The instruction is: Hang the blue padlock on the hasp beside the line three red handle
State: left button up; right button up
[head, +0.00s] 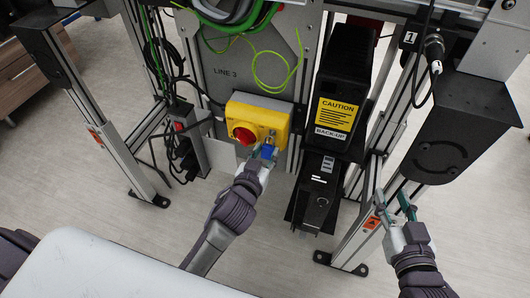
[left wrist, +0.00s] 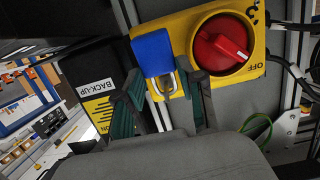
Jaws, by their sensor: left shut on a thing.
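The yellow switch box (head: 258,112) carries the round red handle (head: 244,134), which also shows in the left wrist view (left wrist: 221,42). The blue padlock (head: 267,152) is at the box's lower right, beside the red handle. In the left wrist view its blue body (left wrist: 153,52) lies against the box, with its grey metal shackle (left wrist: 166,86) showing. My left gripper (head: 263,154) is shut on the padlock, with its fingers either side. The hasp is not clearly seen, and I cannot tell whether the shackle is through it. My right gripper (head: 398,207) is open and empty, far right.
A black back-up unit (head: 343,70) with a yellow caution label stands right of the switch box. The grey LINE 3 panel (head: 225,72) is behind, with green wires (head: 262,84) hanging above. Metal frame legs (head: 132,160) stand at both sides.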

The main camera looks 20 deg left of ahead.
dwell(0.3)
pick_arm(q)
jog(key=o, duration=1.3)
jog(key=shift+c, duration=0.2)
